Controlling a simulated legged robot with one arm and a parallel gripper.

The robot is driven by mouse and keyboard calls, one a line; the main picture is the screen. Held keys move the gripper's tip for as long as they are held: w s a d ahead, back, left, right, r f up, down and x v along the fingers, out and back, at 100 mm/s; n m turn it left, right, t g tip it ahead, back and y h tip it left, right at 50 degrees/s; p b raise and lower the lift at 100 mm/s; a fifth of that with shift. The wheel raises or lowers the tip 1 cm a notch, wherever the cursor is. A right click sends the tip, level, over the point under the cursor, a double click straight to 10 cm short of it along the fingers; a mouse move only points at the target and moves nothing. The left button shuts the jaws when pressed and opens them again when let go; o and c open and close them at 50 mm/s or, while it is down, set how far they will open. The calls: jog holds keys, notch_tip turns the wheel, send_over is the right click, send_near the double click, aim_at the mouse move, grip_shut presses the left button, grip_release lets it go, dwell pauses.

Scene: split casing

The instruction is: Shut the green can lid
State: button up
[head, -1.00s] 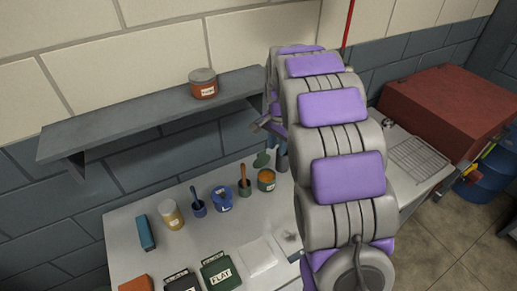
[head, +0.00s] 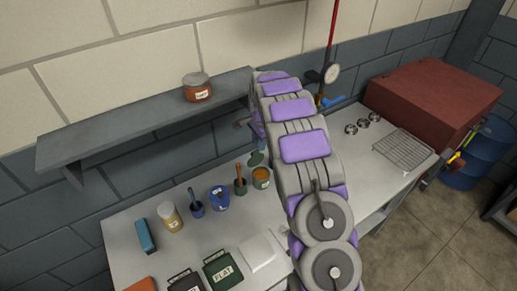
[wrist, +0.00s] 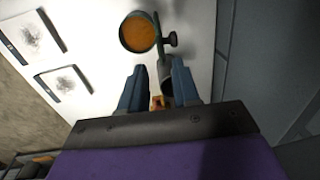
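The green can (head: 261,183) stands on the bench with orange content showing through its open top. Its green lid (head: 256,158) stands up at the can's back edge. In the wrist view the open can (wrist: 138,33) lies beyond my fingertips, slightly left. The lid (wrist: 157,30) shows there nearly edge-on, with a dark knob (wrist: 172,39) on its right side. My gripper (wrist: 158,82) is open, its two blue fingers apart and short of the lid in the picture. In the head view my arm hides most of the gripper.
A grey cylinder (wrist: 166,74) shows between the fingers; its depth is unclear. A blue can (head: 219,198) and a dark pot with a brush (head: 240,186) stand left of the green can. A shelf (head: 140,123) with a red-brown jar (head: 197,88) hangs above.

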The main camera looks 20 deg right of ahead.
aim_at(254, 156)
jog(key=f, duration=0.1)
jog(key=a+f, duration=0.2)
jog(key=f, duration=0.1)
jog(key=shift+w, duration=0.25)
jog(key=shift+d+f, duration=0.1)
jog(key=shift+d, duration=0.85)
jog(key=shift+c, duration=2.3)
jog(key=shift+a, duration=0.55)
grip_shut()
jog(key=shift+d, duration=0.15)
